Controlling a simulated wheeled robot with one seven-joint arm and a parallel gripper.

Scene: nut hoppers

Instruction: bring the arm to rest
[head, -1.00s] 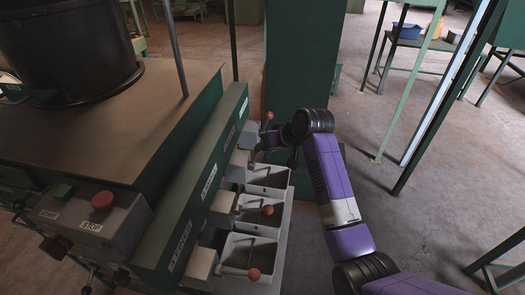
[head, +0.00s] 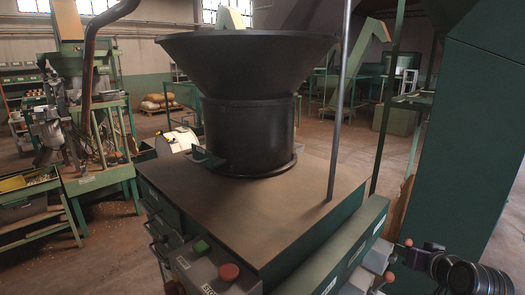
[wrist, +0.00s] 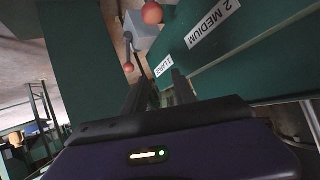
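My purple arm (head: 462,272) shows at the lower right of the head view, beside the green rail of the machine. My gripper (wrist: 158,88) shows in the wrist view with its two dark fingers apart and nothing between them. It is near the green panel with the labels "1 LARGE" (wrist: 163,66) and "2 MEDIUM" (wrist: 212,22). Two red lever knobs show beyond the fingers, one at the top (wrist: 152,13) and one lower (wrist: 128,68). I see no contact with them. In the head view the fingers are too small to make out.
A black hopper (head: 248,125) stands on the machine's brown top (head: 290,205). A green button (head: 201,247) and a red button (head: 229,271) sit at its front. A green column (head: 480,120) rises behind my arm. Other machines stand at the back left on open floor.

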